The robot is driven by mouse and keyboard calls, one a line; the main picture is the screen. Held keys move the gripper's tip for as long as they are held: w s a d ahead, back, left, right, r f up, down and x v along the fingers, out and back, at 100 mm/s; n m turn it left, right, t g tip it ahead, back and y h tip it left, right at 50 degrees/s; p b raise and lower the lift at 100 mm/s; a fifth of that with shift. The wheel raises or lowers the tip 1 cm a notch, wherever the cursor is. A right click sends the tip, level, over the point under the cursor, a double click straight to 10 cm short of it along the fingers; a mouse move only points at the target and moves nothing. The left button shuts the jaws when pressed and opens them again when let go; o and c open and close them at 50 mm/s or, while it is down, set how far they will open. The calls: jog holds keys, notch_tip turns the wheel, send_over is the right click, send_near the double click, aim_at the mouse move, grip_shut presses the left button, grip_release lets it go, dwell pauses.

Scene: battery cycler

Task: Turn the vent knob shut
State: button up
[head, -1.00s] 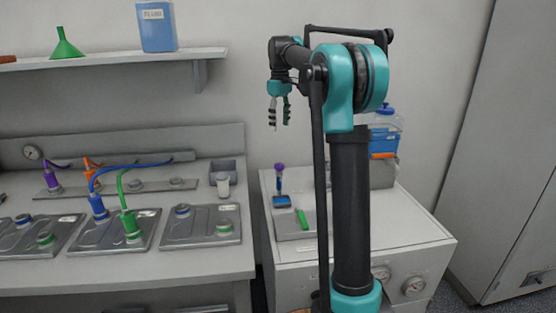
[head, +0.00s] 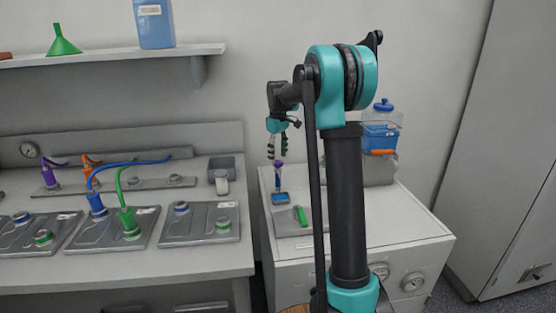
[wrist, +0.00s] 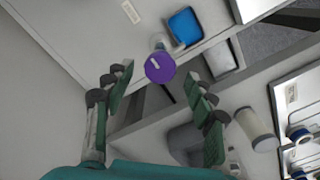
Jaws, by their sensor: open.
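My gripper (head: 277,148) is open and points down, just above a purple-topped upright piece (head: 279,168) on the white cabinet. The wrist view shows the purple round top (wrist: 160,68) between and beyond the open fingers (wrist: 158,90), with nothing held. A thin stem runs from the purple top down toward a blue block (head: 280,198). Two round dials or knobs, one (head: 380,270) and another (head: 413,282), sit on the cabinet's front face. I cannot tell which part is the vent knob, or how it is turned.
A green piece (head: 301,215) lies on a grey tray beside the blue block. A blue container (head: 381,135) stands behind my arm. A tall cabinet (head: 500,170) stands right.

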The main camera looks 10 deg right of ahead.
jog(key=shift+f, duration=1.1)
jog(key=c, duration=1.2)
jog(key=shift+o, duration=0.2)
